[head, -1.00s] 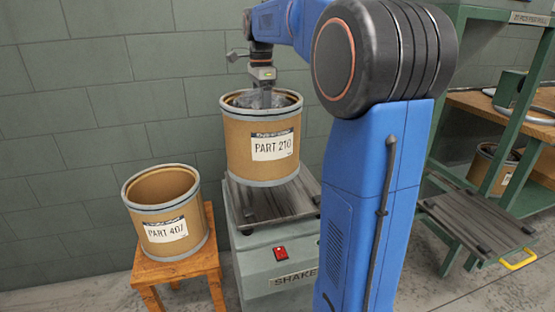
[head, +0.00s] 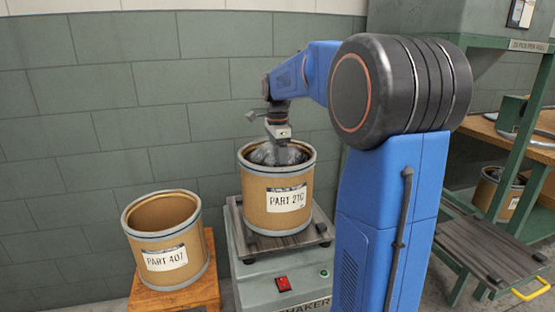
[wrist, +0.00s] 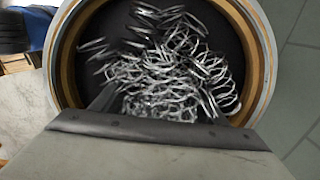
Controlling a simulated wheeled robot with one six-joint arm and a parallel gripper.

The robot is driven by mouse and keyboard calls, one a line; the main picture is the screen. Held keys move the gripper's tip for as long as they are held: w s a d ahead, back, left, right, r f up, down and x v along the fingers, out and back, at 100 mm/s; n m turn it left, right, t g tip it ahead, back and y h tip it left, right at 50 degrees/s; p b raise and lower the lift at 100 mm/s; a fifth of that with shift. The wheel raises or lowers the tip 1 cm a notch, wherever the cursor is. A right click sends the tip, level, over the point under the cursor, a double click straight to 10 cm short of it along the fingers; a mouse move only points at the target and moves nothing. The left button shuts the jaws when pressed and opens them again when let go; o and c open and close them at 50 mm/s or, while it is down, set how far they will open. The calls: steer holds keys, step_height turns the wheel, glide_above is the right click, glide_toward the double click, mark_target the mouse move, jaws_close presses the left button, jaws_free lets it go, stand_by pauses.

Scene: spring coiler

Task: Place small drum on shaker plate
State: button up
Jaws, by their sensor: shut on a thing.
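The small drum (head: 276,212), tan with grey rims and a PART 210 label, is upright over the shaker plate (head: 318,236). Its base looks on or very close to the plate; I cannot tell whether they touch. My gripper (head: 280,153) reaches down into the drum's open top and is shut, with the drum moving along with it. The fingertips and the exact grip are hidden among the silvery coil springs (wrist: 165,75) inside. In the wrist view the drum's rim (wrist: 268,60) surrounds the springs.
Another open drum (head: 163,258), labelled PART 407, stands on a wooden stool (head: 208,285) to the left. The shaker's base (head: 262,292) has a red switch (head: 283,284). A green frame (head: 527,140) and a dark slatted platform (head: 485,250) are at right. A wall is behind.

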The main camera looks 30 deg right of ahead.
stand_by(0.3)
steer(key=o, duration=2.1)
steer(key=shift+f, duration=0.15)
step_height(320, 180, up, 12)
steer(key=shift+r, duration=0.15)
steer(key=shift+s, duration=0.1)
